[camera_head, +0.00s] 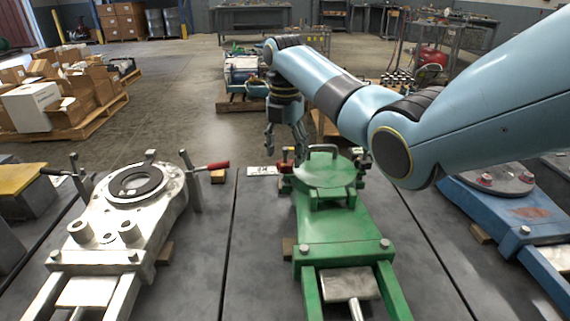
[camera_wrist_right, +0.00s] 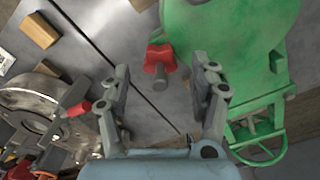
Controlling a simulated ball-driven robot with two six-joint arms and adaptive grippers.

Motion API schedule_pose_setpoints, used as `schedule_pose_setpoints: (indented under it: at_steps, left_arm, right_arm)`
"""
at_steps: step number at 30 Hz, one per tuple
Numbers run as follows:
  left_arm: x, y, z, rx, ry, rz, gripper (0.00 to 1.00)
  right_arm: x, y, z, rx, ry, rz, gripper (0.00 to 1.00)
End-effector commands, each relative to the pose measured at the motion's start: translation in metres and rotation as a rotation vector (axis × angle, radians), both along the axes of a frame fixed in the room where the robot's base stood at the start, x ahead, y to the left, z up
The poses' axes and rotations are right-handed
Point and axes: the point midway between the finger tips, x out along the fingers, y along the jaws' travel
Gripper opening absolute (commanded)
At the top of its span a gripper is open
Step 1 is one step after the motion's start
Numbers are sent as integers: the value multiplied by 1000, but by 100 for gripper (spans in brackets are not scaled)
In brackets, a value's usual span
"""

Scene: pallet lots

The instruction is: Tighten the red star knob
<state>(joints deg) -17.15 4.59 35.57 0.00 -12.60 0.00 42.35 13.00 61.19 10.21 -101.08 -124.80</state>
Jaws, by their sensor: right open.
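The red star knob (camera_wrist_right: 160,57) shows in the right wrist view beside the green fixture (camera_wrist_right: 225,45), with a grey bolt-like stub at its lower side. In the head view a small red part, which looks like the knob (camera_head: 285,166), sits at the left edge of the green fixture (camera_head: 325,222). My right gripper (camera_head: 287,145) points down just above it. In the wrist view the right gripper (camera_wrist_right: 166,82) has its fingers apart, with the knob ahead between them and apart from both. My left gripper is not in view.
A pale fixture with a red-handled clamp (camera_head: 212,167) stands on the left, and a blue fixture (camera_head: 500,205) on the right. A pallet of cardboard boxes (camera_head: 80,120) is at the back left. Bare dark table (camera_head: 210,235) lies between the pale and green fixtures.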

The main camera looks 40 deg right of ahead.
Motion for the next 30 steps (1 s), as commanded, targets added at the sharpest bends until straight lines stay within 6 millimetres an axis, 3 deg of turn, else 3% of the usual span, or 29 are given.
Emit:
schedule_pose_setpoints:
  at_steps: [6,15,28,30]
  left_arm:
    - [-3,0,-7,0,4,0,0]
    - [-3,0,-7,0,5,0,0]
    - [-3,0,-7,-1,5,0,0]
    - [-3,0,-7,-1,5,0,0]
  right_arm:
    - [0,0,-23,0,0,0,62]
    - [0,0,-25,0,-1,0,62]
    - [0,0,-25,0,-1,0,7]
    - [0,0,-25,-1,0,-1,6]
